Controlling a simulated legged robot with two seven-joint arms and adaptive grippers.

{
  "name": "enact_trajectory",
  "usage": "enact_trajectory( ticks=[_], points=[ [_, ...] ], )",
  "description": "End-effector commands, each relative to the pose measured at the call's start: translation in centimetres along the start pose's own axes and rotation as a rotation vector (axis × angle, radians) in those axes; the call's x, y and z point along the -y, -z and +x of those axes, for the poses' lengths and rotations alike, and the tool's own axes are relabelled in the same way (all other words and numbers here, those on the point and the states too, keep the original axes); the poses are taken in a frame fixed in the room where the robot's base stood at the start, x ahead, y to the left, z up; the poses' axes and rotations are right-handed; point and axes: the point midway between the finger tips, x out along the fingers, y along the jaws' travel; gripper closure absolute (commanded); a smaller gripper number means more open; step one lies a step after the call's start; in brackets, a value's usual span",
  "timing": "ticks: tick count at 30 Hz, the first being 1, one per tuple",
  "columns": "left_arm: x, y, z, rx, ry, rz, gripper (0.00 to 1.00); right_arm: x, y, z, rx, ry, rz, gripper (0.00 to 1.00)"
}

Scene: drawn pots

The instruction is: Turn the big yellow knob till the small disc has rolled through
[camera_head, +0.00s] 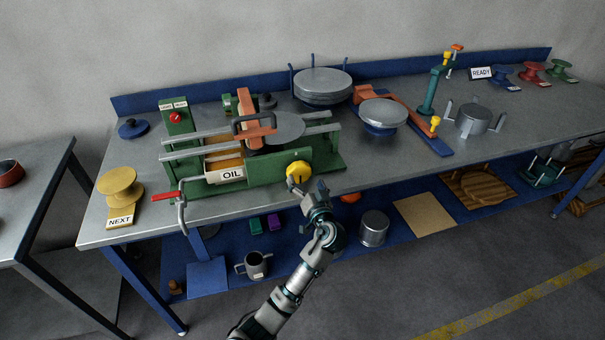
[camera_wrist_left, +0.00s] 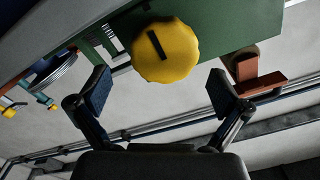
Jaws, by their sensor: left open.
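The big yellow knob (camera_head: 299,172) with a dark slot sits on the front of the green rolling machine (camera_head: 250,171). My left gripper (camera_head: 309,189) is open just in front of and below the knob. In the left wrist view the knob (camera_wrist_left: 165,50) lies ahead of the two spread fingers (camera_wrist_left: 160,92), with room on both sides and no clear contact. A flat grey disc (camera_head: 285,127) lies on the machine, partly behind an orange part with a dark handle (camera_head: 255,128). My right gripper is not in view.
A red-gripped crank (camera_head: 166,197) sticks out at the machine's left. A yellow spool (camera_head: 121,186) stands by the NEXT sign. Stacked grey discs (camera_head: 322,85) and another disc (camera_head: 383,111) stand behind and right. The lower shelf holds a mug (camera_head: 256,266) and pot (camera_head: 374,229).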

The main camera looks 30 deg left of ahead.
Motion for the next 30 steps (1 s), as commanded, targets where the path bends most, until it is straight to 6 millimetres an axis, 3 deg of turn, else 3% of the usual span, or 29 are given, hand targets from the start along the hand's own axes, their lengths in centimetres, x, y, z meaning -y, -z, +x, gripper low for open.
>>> enact_trajectory(
  ticks=[3,7,18,20,25,30],
  points=[
    [0.0,-0.1,2.2,0.001,0.001,0.001,0.00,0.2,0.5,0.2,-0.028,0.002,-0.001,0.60],
    [0.0,-0.2,3.7,0.002,0.000,0.001,0.00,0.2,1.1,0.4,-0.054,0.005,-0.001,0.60],
    [-0.1,0.1,4.2,0.000,0.000,0.000,0.00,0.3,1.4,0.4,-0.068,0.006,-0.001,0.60],
    [-0.1,0.1,4.2,0.000,0.000,0.000,0.10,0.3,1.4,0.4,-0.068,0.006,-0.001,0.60],
    [0.0,-0.1,4.3,0.001,-0.002,-0.001,0.53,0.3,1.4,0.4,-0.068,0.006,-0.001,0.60],
    [-0.1,-0.1,4.3,0.001,-0.003,0.001,0.53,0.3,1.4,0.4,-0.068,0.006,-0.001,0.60]
  ],
)
